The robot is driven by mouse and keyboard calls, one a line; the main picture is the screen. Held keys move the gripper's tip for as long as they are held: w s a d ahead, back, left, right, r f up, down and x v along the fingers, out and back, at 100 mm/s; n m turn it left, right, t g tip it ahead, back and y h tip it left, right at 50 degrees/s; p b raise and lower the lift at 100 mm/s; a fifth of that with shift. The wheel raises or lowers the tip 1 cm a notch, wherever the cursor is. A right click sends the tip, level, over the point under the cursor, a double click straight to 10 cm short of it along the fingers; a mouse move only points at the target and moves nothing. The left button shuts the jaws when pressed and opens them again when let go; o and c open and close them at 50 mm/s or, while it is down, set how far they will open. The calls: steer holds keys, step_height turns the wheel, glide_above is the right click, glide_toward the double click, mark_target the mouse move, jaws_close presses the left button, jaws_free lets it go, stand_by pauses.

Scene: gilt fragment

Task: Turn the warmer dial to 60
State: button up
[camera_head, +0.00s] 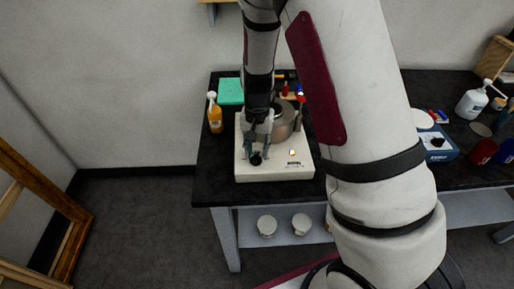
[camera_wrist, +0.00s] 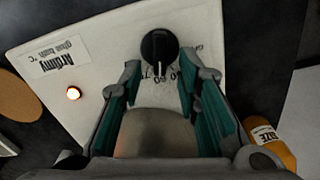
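The warmer (camera_head: 275,172) is a pale flat box on the black bench, with a grey metal pot (camera_head: 285,122) on top. Its black dial (camera_head: 256,159) is at the front left; in the wrist view the dial (camera_wrist: 160,46) has a white pointer line toward the bottom of the picture. Printed numbers beside it are partly hidden by my fingers, and I cannot read the setting for sure. My gripper (camera_head: 258,149) points down at the dial. In the wrist view my gripper (camera_wrist: 161,68) is open, its fingertips on either side of the dial's near edge; contact cannot be told.
An orange light (camera_wrist: 73,93) glows on the warmer. An orange bottle (camera_head: 215,114) and a teal block (camera_head: 231,91) stand left of it. A blue box (camera_head: 437,146) and a white pump bottle (camera_head: 471,102) are on the right. Jars (camera_head: 267,225) sit on the shelf below.

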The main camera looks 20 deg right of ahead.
mark_target(257, 152)
step_height(257, 152, up, 12)
stand_by(0.6)
